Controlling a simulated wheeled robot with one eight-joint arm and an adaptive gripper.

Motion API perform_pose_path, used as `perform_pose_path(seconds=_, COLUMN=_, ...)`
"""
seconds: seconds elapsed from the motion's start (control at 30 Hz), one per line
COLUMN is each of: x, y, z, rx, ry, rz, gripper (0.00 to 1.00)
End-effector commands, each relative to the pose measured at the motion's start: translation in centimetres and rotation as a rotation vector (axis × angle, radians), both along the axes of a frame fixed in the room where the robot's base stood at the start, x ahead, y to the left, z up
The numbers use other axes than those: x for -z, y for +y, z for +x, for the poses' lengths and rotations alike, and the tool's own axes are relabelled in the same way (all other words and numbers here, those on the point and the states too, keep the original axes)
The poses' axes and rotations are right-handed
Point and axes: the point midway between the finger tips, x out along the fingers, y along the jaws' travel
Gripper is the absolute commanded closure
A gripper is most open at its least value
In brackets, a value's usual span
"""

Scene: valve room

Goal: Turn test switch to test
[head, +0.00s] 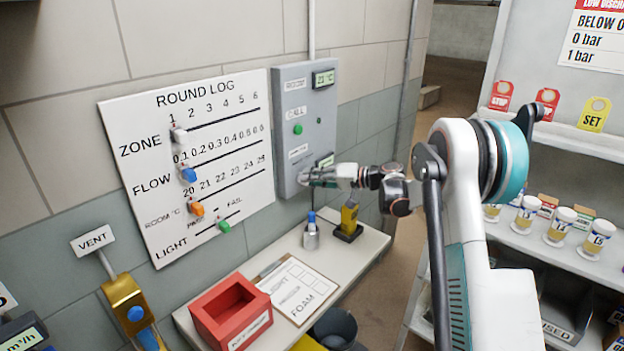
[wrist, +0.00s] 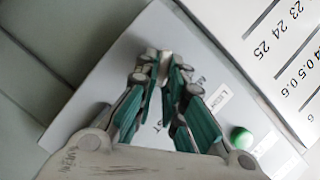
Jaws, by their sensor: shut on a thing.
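The grey wall panel (head: 290,95) carries a room display (head: 323,78), a green button (head: 297,128) and small labels. My gripper (head: 305,177) is at the lower part of this panel, its fingers shut at the panel face. In the wrist view the fingertips (wrist: 164,72) are close together over the grey panel (wrist: 120,70), with a small label (wrist: 222,97) and the green button (wrist: 241,138) to their right. The test switch is hidden between the fingers; its position cannot be made out.
A white round log board (head: 190,140) with coloured sliders hangs left of the panel. Below, a shelf (head: 375,243) holds a bottle (head: 311,236), a yellow-black device (head: 349,220), a red tray (head: 229,312) and a clipboard (head: 299,288). Shelving with jars (head: 558,225) stands at right.

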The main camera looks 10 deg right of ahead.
Motion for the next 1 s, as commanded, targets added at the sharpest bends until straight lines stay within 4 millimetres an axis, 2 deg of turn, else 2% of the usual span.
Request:
perform_pose_path(seconds=0.47, x=0.09, y=-0.11, z=0.01, rx=0.002, ry=0.01, rz=0.012, gripper=1.0)
perform_pose_path(seconds=0.5, x=0.09, y=-0.11, z=0.01, rx=0.002, ry=0.01, rz=0.012, gripper=0.88)
perform_pose_path(seconds=0.6, x=0.09, y=-0.1, z=0.01, rx=0.002, ry=0.01, rz=0.012, gripper=0.7)
perform_pose_path(seconds=1.0, x=-0.04, y=-0.44, z=-0.21, rx=0.002, ry=0.008, rz=0.012, gripper=0.7)
